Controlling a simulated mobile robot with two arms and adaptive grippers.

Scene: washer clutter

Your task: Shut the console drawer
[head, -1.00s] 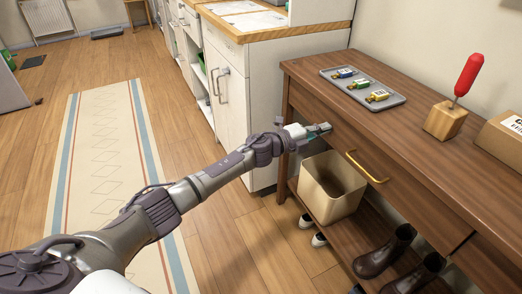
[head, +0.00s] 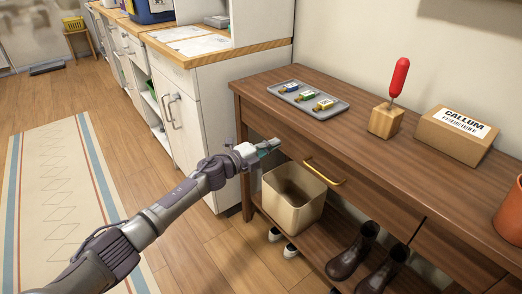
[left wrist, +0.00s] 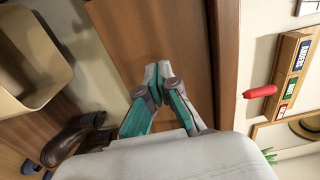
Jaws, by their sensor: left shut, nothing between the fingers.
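The wooden console (head: 345,128) stands along the wall at the right. Its drawer (head: 375,193) has a brass bar handle (head: 325,172); a step shows at the front's right end, but I cannot tell how far out it is. My left gripper (head: 270,146) is shut and empty at the left part of the drawer front, left of the handle. In the left wrist view its closed fingertips (left wrist: 157,78) are over a brown wood panel (left wrist: 165,35); contact cannot be told. The handle is not visible there. My right gripper is not in view.
A tan bin (head: 294,200) and dark boots (head: 355,252) stand on the shelf below. A tray of tagged keys (head: 308,99), a red-handled tool in a wooden block (head: 385,120), a cardboard box (head: 455,135) and a terracotta pot (head: 510,213) are on top.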

